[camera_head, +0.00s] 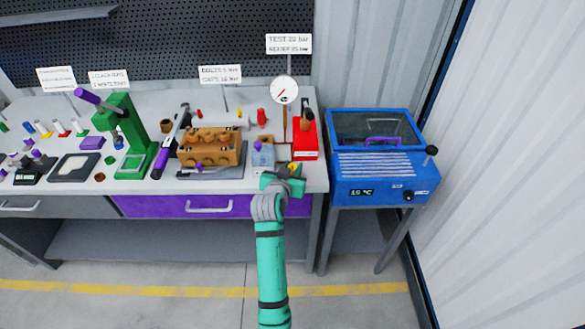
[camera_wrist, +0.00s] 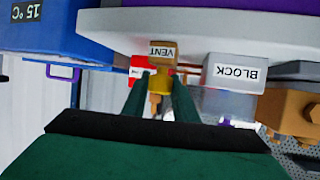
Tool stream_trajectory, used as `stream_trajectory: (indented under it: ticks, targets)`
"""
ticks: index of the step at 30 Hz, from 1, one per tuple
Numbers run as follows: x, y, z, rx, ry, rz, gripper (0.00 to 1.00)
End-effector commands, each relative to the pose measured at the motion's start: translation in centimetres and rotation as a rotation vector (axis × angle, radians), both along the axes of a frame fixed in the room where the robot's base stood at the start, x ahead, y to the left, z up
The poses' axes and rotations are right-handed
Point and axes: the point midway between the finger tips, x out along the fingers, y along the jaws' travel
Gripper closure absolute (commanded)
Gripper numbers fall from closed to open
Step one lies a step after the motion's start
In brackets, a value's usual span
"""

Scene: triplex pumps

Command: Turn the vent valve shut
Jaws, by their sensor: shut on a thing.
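The vent valve shows in the wrist view as a yellow part (camera_wrist: 162,82) below a brown block labelled VENT (camera_wrist: 161,51). My gripper (camera_wrist: 161,79) has its two green fingers on either side of the yellow part and is shut on it. In the head view my gripper (camera_head: 284,182) is at the bench's front edge, with a bit of the yellow valve (camera_head: 293,167) showing just beyond it. The fingers hide most of the valve there. I cannot tell how far the valve is turned.
A block labelled BLOCK (camera_wrist: 234,73) is close beside the valve. A red box (camera_head: 305,137) and a round gauge (camera_head: 284,90) stand behind it. The brown pump body (camera_head: 209,148) is to the left. A blue machine (camera_head: 383,190) stands to the right of the bench.

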Motion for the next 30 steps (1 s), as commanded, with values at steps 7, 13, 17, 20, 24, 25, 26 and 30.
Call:
stream_trajectory:
  ticks: [7, 13, 17, 20, 24, 25, 26, 30]
  targets:
    - [0.0, 0.1, -0.1, 0.000, 0.002, 0.001, 0.56]
    - [0.0, 0.0, 0.0, 0.001, 0.001, 0.001, 0.56]
    - [-0.5, 0.2, 0.2, 0.000, 0.000, 0.002, 0.56]
    - [-1.6, 0.5, 0.7, 0.000, -0.001, 0.002, 0.56]
    - [-3.9, 1.2, 1.6, 0.000, -0.001, 0.004, 0.56]
    - [-4.4, 1.4, 1.9, 0.000, -0.001, 0.004, 0.56]
    - [-5.0, 1.5, 2.0, 0.001, 0.000, 0.004, 0.56]
    - [-7.2, 2.1, 3.0, 0.000, 0.000, 0.003, 0.56]
